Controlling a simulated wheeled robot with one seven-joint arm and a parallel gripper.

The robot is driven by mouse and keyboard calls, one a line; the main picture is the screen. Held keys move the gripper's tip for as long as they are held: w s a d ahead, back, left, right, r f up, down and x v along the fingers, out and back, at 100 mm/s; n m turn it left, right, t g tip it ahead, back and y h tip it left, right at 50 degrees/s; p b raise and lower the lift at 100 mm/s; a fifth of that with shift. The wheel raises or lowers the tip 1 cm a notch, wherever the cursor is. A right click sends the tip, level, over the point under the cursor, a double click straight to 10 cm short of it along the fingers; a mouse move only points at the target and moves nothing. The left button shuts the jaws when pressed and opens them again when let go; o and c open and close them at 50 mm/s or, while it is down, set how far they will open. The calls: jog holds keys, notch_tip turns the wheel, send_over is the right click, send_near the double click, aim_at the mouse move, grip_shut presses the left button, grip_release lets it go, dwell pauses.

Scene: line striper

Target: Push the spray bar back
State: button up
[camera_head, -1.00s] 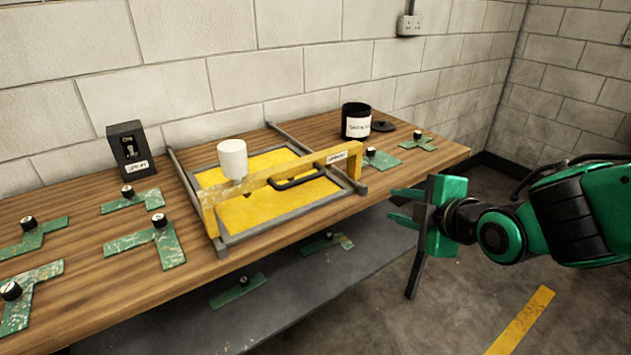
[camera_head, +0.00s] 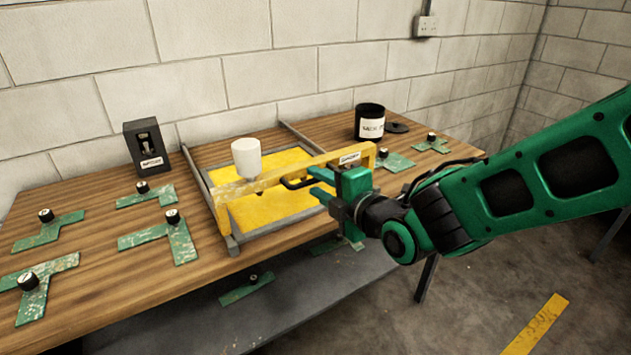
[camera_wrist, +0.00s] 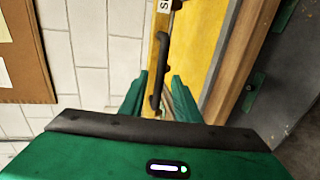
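The yellow spray bar (camera_head: 262,184) spans the frame at its front side, with a white cup (camera_head: 246,158) on it and a black handle (camera_head: 297,183) on its front face. The bar (camera_wrist: 157,60) and handle (camera_wrist: 161,65) also show in the wrist view, the handle running up from between the fingers. The yellow panel (camera_head: 255,211) lies inside the grey frame behind and below the bar. My gripper (camera_head: 318,183) is at the right part of the bar, its green fingers apart and pointing at the handle. In the wrist view the open fingers (camera_wrist: 158,100) stand either side of the handle's near end; contact cannot be told.
A black switch box (camera_head: 147,150) and a black labelled pot (camera_head: 370,122) stand at the back of the wooden table (camera_head: 100,262). Several green stencils with black knobs lie around, some on the lower shelf (camera_head: 310,290). A block wall closes the back.

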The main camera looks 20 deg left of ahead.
jog(key=shift+x, duration=1.1)
grip_shut()
